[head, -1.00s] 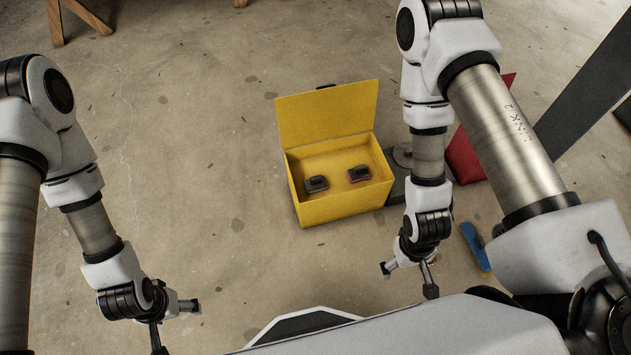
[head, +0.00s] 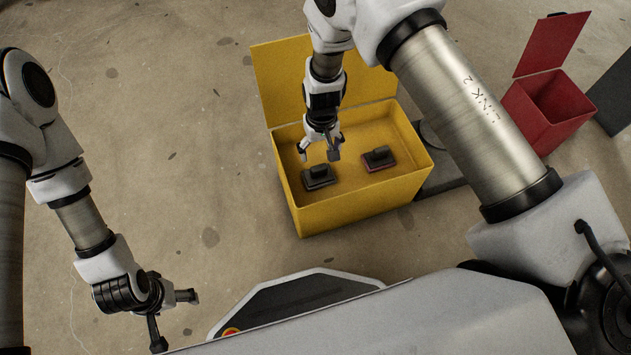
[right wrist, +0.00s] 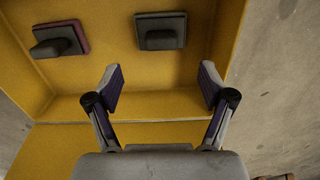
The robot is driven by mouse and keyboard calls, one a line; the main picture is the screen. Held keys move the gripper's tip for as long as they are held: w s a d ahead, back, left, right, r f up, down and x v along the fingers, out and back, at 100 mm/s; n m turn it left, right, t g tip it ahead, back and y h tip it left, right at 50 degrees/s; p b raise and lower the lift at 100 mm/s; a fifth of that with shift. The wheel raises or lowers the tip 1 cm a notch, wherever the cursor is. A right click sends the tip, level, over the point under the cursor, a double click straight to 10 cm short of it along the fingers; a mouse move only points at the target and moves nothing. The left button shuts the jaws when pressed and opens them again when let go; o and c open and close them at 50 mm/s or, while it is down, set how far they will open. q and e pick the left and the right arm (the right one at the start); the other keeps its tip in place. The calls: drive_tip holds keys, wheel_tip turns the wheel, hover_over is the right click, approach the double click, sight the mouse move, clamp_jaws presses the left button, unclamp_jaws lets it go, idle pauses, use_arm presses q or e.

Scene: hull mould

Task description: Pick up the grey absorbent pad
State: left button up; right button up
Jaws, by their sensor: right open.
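The grey absorbent pad (head: 319,179), a flat dark grey block with a raised grip on top, lies on the floor of the open yellow box (head: 366,206) at left. It also shows in the right wrist view (right wrist: 160,41), beyond the fingertips and roughly midway between them. My right gripper (head: 318,154) is open and empty, over the box and above the grey pad, apart from it. Its spread fingers show in the right wrist view (right wrist: 160,82). My left gripper (head: 176,320) is open and empty, away to the left of the box.
A similar pad with a reddish-maroon base (head: 379,159) lies to the right in the same box. The yellow lid stands open at the back. A red lidded bin (head: 522,112) stands open at right. A dark flat object (head: 437,176) lies beside the box. Floor at left is clear.

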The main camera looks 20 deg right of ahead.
sight(319, 167)
drive_tip(key=f, duration=0.1)
drive_tip(key=f+b, duration=0.1)
drive_tip(key=f, duration=0.1)
drive_tip(key=shift+w+a+f, duration=0.15)
drive_tip(key=shift+a+f, duration=0.05)
drive_tip(key=shift+f, duration=0.1)
drive_tip(key=shift+b, duration=0.4)
use_arm(q)
wheel_tip(319, 167, down, 10)
drive_tip(key=r+b, duration=0.1)
drive_tip(key=b, duration=0.4)
use_arm(e)
wheel_tip(319, 167, down, 8)
drive_tip(key=shift+r, duration=0.45)
drive_tip(key=c, duration=1.4)
wheel_tip(319, 167, up, 10)
drive_tip(key=p, duration=0.6)
use_arm(q)
wheel_tip(319, 167, up, 6)
drive_tip(key=shift+s+f, duration=0.15)
drive_tip(key=shift+f, duration=0.1)
